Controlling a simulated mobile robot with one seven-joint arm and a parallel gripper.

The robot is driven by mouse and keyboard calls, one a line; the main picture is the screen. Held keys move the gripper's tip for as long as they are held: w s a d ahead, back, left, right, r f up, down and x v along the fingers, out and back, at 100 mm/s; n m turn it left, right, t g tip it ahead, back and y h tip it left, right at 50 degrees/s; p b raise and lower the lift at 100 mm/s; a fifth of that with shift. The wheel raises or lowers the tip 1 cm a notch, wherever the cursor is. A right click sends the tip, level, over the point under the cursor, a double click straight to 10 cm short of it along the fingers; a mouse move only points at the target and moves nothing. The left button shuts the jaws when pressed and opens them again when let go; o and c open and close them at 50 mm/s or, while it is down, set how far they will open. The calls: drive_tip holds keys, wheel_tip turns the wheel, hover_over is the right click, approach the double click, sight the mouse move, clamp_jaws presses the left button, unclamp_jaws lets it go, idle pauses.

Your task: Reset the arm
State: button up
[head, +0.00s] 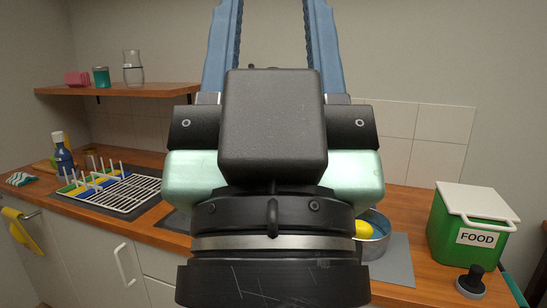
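My gripper (272,25) fills the middle of the head view, close to the camera and pointing up. Its two blue fingers stand wide apart, with only bare wall visible between them. The fingertips are cut off by the top edge of the picture. Its dark body and wrist hide the middle of the counter and whatever stands behind them.
A shelf (130,90) hangs at left.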

wheel_tip(320, 180, up, 15)
drive_tip(key=p, duration=1.2)
drive_tip(key=shift+p, duration=0.4)
